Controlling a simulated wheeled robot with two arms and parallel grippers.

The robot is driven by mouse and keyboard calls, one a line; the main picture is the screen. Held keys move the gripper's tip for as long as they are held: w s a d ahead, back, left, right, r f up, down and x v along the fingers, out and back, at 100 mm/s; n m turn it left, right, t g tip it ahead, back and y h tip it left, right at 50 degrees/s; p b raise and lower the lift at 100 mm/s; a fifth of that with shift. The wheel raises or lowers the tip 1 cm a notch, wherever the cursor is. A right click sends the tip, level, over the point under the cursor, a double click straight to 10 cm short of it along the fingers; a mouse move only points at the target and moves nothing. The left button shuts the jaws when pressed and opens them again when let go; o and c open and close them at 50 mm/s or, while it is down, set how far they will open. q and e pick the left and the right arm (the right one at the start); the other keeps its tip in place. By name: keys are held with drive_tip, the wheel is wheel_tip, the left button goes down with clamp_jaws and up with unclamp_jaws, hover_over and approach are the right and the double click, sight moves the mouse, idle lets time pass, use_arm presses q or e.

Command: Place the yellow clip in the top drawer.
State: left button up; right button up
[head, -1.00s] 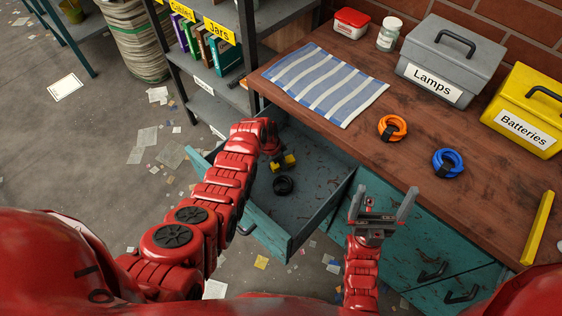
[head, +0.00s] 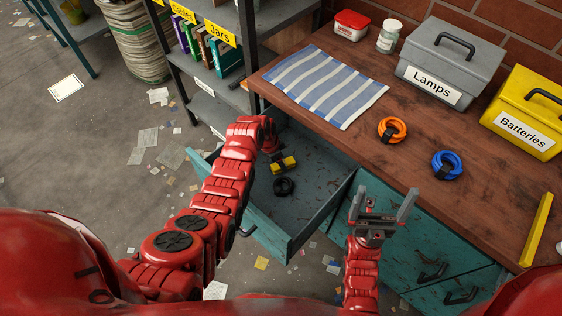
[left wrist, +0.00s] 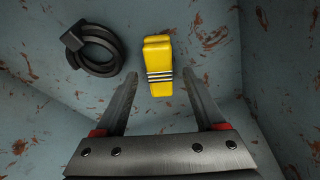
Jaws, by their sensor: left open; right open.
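My left gripper (left wrist: 160,84) is open inside the drawer, above the clip, and holds nothing. In the head view the left gripper is mostly hidden behind its own arm. My right gripper (head: 384,205) is open and empty in front of the bench, right of the drawer.
A black cable coil (head: 284,187) lies in the drawer beside the clip. On the bench (head: 330,150) are a striped cloth (head: 325,85), orange coil (head: 392,130), blue coil (head: 447,165), grey Lamps box (head: 450,60) and yellow Batteries box (head: 525,110). Shelves (head: 210,95) stand left.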

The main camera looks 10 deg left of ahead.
use_arm(q)
drive_tip(key=v, duration=0.9)
drive_tip(key=shift+r, duration=0.35)
drive_tip(key=shift+s, duration=0.1)
